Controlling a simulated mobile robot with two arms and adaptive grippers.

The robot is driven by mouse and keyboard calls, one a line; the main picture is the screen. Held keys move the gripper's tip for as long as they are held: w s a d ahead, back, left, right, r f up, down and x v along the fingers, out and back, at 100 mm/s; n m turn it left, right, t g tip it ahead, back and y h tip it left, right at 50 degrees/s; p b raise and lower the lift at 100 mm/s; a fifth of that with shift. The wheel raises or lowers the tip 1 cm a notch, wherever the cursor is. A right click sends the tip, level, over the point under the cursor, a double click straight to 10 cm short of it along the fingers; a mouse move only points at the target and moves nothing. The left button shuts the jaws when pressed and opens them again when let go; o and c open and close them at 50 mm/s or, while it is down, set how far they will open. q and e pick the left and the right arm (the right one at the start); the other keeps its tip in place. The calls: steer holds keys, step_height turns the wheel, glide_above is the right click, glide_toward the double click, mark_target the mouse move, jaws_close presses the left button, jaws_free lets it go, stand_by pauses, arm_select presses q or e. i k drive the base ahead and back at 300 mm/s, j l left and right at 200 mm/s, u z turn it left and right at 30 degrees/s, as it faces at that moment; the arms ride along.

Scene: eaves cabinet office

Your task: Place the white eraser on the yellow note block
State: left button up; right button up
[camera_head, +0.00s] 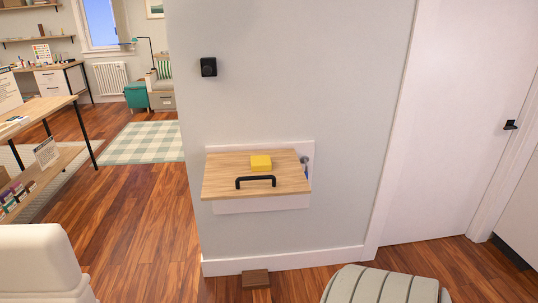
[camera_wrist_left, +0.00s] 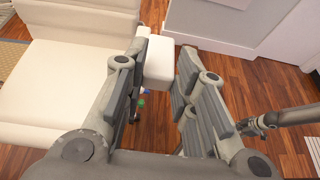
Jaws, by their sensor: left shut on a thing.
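The yellow note block (camera_head: 261,162) lies on a light wooden panel (camera_head: 222,186) that stands out from the grey wall. A black bar handle (camera_head: 256,182) is on the panel, in front of the block. The left wrist view shows my left gripper (camera_wrist_left: 164,55) shut on the white eraser (camera_wrist_left: 159,60), a pale block between its fingertips. The eraser's sides are partly hidden by the fingers. Neither gripper shows in the head view, so the eraser is not seen beside the note block.
A cream chair (camera_head: 40,265) is at the lower left; a grey-green ribbed seat (camera_head: 385,287) is at the lower right. A small brown block (camera_head: 256,278) lies on the floor by the wall. A white door (camera_head: 455,120) is at right. Wood floor is clear left of the wall.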

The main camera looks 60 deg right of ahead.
mark_target(261, 160)
steer(key=l+z, duration=0.15)
steer(key=l, duration=1.1)
steer(key=i+l+z, duration=0.2)
steer(key=l, duration=1.05)
steer(key=k+l, duration=0.05)
steer(key=k, duration=0.05)
